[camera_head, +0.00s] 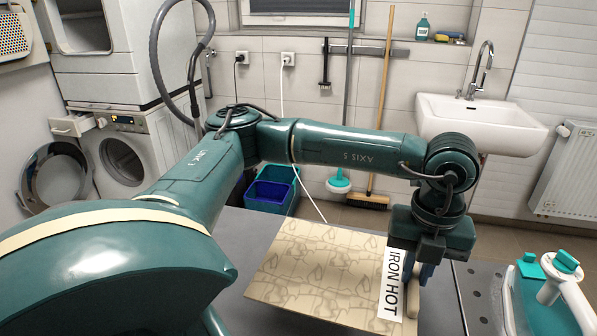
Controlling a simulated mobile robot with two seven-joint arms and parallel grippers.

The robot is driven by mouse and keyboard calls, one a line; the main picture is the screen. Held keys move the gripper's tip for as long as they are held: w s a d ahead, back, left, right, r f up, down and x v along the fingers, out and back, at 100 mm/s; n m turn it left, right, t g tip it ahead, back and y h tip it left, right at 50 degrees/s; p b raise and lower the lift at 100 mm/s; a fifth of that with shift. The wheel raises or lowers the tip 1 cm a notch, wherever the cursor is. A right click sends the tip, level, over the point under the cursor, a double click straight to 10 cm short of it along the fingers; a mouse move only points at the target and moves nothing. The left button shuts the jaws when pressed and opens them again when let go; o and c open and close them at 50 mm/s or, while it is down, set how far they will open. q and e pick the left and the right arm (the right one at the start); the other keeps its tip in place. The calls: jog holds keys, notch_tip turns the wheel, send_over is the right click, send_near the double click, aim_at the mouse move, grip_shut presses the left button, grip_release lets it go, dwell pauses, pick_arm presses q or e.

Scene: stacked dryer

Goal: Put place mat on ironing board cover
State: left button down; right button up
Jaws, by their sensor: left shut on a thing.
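The place mat appears to be the beige patterned flat piece (318,266) at the lower middle of the head view. A white strip reading "IRON HOT" (391,285) runs along its right side. My left gripper (415,290) points down at the mat's right edge and is shut on it. Its fingertips are partly hidden by the strip. The grey surface under and around the mat, seemingly the ironing board cover (252,232), shows at the mat's left and right. I cannot tell whether the mat touches it. My right gripper is not in view.
A teal and white iron (549,290) stands at the lower right near a dark perforated metal plate (482,297). Blue bins (270,187), a broom (369,197), a sink (478,122) and stacked machines (128,160) are behind. My left arm covers much of the left side.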

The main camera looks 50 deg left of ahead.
pick_arm(q)
jog(key=shift+w+a+n, duration=0.1)
jog(key=shift+w+n, duration=0.1)
jog(key=shift+n, duration=0.1)
notch_tip(320, 180, down, 6)
jog(key=shift+s+r, duration=0.1)
jog(key=shift+r, duration=0.1)
jog(key=shift+f, duration=0.6)
jog(key=shift+f+p, duration=0.3)
jog(key=shift+f, duration=1.3)
jog(key=shift+f, duration=0.2)
jog(key=c, duration=1.4)
grip_release()
jog(key=shift+r, duration=0.1)
jog(key=shift+c, duration=0.2)
